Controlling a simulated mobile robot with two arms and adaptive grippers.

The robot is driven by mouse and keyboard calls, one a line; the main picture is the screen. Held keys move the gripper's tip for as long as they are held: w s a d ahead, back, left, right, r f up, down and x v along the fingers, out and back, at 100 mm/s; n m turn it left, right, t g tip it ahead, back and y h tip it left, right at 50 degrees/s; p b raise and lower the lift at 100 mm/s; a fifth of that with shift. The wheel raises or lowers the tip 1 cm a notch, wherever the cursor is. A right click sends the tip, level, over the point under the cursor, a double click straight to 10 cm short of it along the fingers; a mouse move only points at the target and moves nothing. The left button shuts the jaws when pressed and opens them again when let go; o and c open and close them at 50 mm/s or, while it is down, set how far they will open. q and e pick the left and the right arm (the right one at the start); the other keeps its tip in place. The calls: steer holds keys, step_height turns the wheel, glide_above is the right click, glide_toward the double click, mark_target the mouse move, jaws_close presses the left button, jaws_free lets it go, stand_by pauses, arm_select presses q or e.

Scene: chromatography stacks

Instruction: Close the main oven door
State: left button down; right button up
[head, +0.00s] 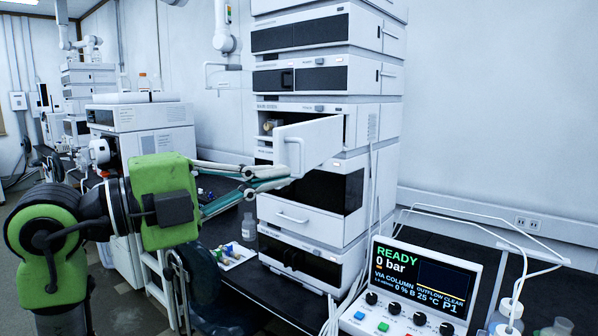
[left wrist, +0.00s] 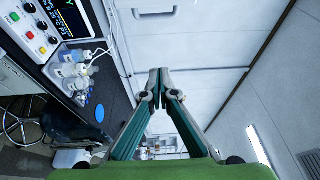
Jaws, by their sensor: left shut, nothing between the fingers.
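The white oven door (head: 318,140) stands partly open on the middle module of the instrument stack. In the left wrist view the fingers (left wrist: 158,88) are together and empty, in front of white panels. I cannot tell whether the tips touch the door. My right gripper is not in view.
A control unit (head: 416,285) with a lit screen stands on the dark bench at the front right, with tubing and bottles beside it. A small tray (head: 228,256) and a clear bottle (head: 249,227) sit left of the stack. Another instrument (head: 140,125) stands further left.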

arm_select(q)
steer(key=w+a+x, duration=0.1)
steer(key=x, duration=0.8)
steer(key=shift+w+a+f+n+y+b, duration=0.1)
steer(key=shift+w+a+n+y+b, duration=0.25)
steer(key=shift+w+a, duration=0.95)
steer(key=shift+a, duration=0.1)
